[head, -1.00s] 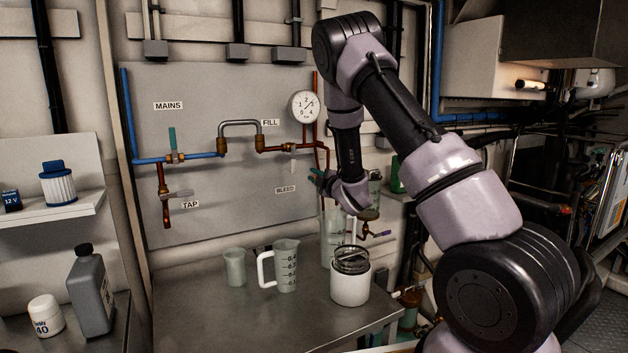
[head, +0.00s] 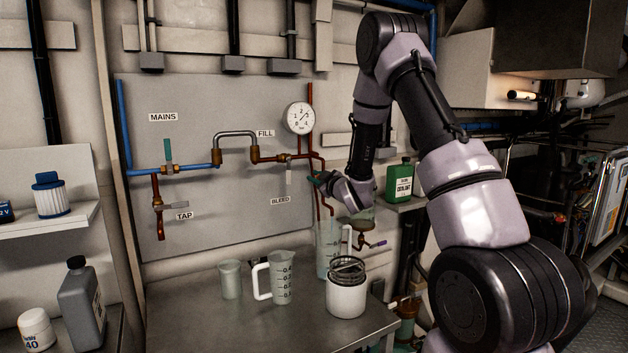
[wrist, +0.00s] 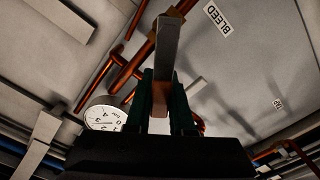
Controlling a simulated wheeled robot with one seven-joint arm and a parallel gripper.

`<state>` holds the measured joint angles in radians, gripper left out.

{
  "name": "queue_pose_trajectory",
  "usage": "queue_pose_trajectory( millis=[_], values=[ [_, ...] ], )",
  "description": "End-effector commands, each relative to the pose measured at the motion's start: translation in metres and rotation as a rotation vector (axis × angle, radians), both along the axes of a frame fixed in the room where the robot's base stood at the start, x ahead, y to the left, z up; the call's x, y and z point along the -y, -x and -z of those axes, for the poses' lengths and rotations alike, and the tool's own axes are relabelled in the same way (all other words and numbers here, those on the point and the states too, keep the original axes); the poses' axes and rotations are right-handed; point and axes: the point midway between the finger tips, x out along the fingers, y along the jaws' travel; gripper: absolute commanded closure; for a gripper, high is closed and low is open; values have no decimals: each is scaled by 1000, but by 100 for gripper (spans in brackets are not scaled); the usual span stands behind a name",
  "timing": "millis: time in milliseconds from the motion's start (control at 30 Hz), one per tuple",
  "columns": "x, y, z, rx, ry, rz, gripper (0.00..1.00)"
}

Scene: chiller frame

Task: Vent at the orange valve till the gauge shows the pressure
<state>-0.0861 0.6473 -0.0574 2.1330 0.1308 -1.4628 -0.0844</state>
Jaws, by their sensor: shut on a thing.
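My gripper (head: 318,180) is at the pipework right of the BLEED label (head: 281,199). In the wrist view my gripper (wrist: 163,88) has its dark green fingers shut on a flat grey lever (wrist: 167,48) with an orange-brown end. The lever runs up to a brass valve body (wrist: 181,8) on the copper pipe; the BLEED label also shows there (wrist: 218,18). The round white pressure gauge (head: 299,118) is above; its needle seems to point to the upper right, exact reading unclear. The gauge is upside down in the wrist view (wrist: 103,115).
A clear jug (head: 328,250) stands below the bleed pipe. A white canister (head: 346,298), a measuring jug (head: 281,278) and a cup (head: 230,279) stand on the metal bench (head: 200,310). A green container (head: 399,181) is on a shelf behind my arm.

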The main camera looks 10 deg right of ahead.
Motion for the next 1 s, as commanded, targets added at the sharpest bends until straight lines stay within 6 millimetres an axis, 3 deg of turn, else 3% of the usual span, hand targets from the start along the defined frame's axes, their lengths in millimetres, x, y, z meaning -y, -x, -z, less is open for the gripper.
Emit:
queue_pose_trajectory(
  millis=[467,500,567,1000],
  values=[
    [3,0,2,-9,-12,5,100],
    [3,0,2,-9,-12,5,68],
    [3,0,2,-9,-12,5,49],
    [2,-1,0,-4,-11,4,49]
  ],
)
